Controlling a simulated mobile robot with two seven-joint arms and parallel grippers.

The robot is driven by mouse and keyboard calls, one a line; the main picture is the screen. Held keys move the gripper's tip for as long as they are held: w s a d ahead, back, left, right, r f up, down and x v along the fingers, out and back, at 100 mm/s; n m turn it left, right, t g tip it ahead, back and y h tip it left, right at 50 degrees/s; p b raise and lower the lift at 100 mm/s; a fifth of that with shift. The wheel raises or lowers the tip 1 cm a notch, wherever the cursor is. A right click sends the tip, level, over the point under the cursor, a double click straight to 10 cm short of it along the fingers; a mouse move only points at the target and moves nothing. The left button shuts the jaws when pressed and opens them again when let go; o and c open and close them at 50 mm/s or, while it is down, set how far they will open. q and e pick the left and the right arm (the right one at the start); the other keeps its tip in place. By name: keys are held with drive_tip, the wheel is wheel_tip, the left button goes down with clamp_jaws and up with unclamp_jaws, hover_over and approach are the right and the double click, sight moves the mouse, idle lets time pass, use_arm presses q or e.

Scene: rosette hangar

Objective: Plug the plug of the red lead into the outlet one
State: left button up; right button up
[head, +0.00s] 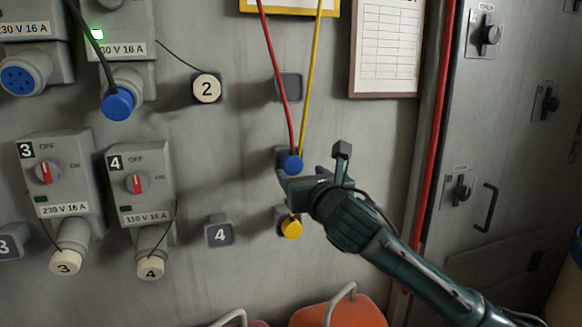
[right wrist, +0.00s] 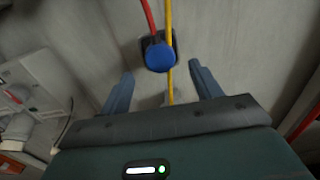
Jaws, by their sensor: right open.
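The red lead (head: 274,75) hangs down to a blue plug (head: 291,163) parked at a dark wall holder. In the right wrist view the blue plug (right wrist: 160,57) is just beyond the space between my fingertips. My right gripper (head: 299,176) is open, close below the plug; it also shows in the right wrist view (right wrist: 161,70), fingers apart, holding nothing. At the upper left is an uncovered blue socket (head: 20,80) under a 230 V 16 A label. Its number is cut off, so I cannot read whether it is outlet one. My left gripper is not in view.
A yellow lead (head: 311,75) runs beside the red one to a yellow plug (head: 291,227). Another blue plug (head: 117,104) sits in the neighbouring upper outlet. Outlets 3 (head: 58,180) and 4 (head: 140,185) below have capped sockets. An orange object (head: 340,312) stands below.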

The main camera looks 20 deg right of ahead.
sight(294, 167)
drive_tip(key=w, duration=0.2)
drive_tip(key=w+p, duration=0.1)
drive_tip(key=shift+w+r, duration=0.2)
drive_tip(key=shift+w, duration=0.6)
drive_tip(key=shift+w+a+f+p, duration=0.1)
drive_tip(key=shift+w+f+p, duration=0.05)
drive_tip(key=shift+w+p, duration=0.4)
drive_tip(key=shift+w, duration=0.1)
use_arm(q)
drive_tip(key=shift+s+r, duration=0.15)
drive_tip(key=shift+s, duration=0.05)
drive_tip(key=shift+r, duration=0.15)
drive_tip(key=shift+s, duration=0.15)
use_arm(e)
drive_tip(key=c, duration=1.3)
